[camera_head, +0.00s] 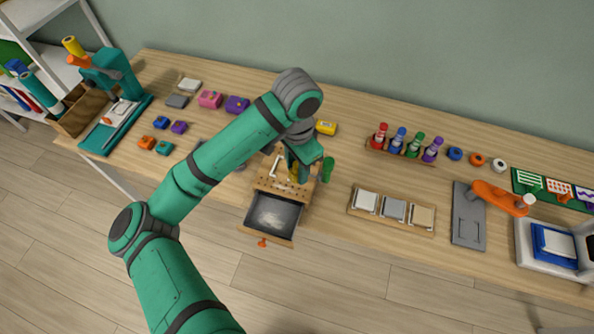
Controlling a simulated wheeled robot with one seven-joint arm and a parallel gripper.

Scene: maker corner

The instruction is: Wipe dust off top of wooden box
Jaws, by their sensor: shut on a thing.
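The wooden box (264,186) stands at the front edge of the table, with rows of small holes along its top. Its drawer (271,216) is pulled out towards the front, showing a dark inside with a pale grey patch. My gripper (294,175) is over the right part of the box top, pointing down. It is shut on a small yellow thing (293,173), mostly hidden by my gripper and wrist. I cannot tell whether that thing touches the box top. Dust on the top is too small to make out, and my arm hides the back of the box.
A green cylinder (327,169) stands just right of the box. A tray of sanding blocks (391,210) lies farther right, and a rack of coloured bottles (402,153) is behind it. A yellow block (326,128) lies behind my gripper. An orange knob (262,242) sticks out from the drawer front.

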